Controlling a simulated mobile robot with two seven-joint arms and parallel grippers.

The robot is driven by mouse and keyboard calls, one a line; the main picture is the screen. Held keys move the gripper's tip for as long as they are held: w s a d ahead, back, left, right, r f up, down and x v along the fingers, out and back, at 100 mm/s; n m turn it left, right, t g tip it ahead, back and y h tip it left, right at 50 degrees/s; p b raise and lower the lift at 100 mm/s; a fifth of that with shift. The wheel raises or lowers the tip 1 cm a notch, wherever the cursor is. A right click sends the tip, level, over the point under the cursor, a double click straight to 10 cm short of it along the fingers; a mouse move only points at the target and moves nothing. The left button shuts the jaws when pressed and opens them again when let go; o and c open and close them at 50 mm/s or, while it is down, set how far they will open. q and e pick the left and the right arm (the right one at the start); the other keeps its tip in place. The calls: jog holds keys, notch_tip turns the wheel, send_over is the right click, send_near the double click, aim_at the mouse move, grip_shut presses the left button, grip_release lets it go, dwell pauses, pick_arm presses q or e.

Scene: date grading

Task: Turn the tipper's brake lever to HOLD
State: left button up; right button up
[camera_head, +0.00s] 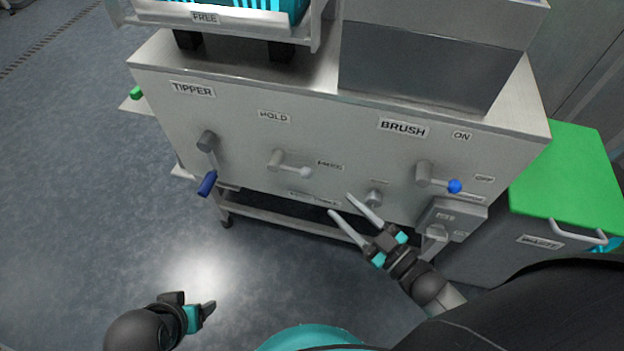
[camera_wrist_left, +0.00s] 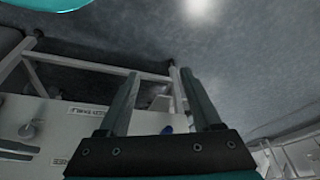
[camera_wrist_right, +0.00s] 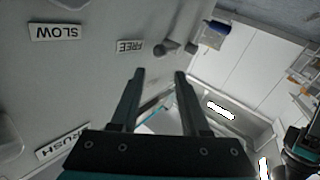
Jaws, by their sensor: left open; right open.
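The tipper's brake lever (camera_head: 292,168) is a grey lever with a pale round knob on the steel panel. Its knob points right, slightly down, towards the FREE label (camera_head: 330,165); the HOLD label (camera_head: 273,116) is above its pivot. In the right wrist view the lever (camera_wrist_right: 172,47) shows upside down, beyond the fingertips. My right gripper (camera_head: 340,204) is open and empty, below and right of the knob, apart from it. My left gripper (camera_head: 202,308) is open, low at the left over the floor, away from the panel; its spread fingers show in the left wrist view (camera_wrist_left: 160,75).
A crank with a blue handle (camera_head: 207,183) hangs left of the lever, under the TIPPER label (camera_head: 193,89). Right of it are a small knob (camera_head: 375,198), the blue-tipped brush lever (camera_head: 438,181) and a switch box (camera_head: 450,215). A green-topped bin (camera_head: 567,180) stands at right.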

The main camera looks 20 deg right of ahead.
aim_at(310, 177)
pick_arm(q)
jog(key=shift+w+d+r+t+h+b, duration=0.15)
jog(key=shift+w+d+r+t+b, duration=0.15)
jog(key=shift+r+b, duration=0.35)
jog(key=shift+w+d+r+t+h+b, duration=0.1)
jog(key=shift+w+d+r+t+b, duration=0.25)
jog(key=shift+r, duration=0.55)
jog(key=shift+w+d+r+t+h+b, duration=0.15)
jog(key=shift+r+t+b, duration=0.35)
jog(key=shift+r, duration=0.3)
pick_arm(e)
jog(key=shift+x, duration=5.35)
jog(key=shift+c, duration=0.3)
grip_shut()
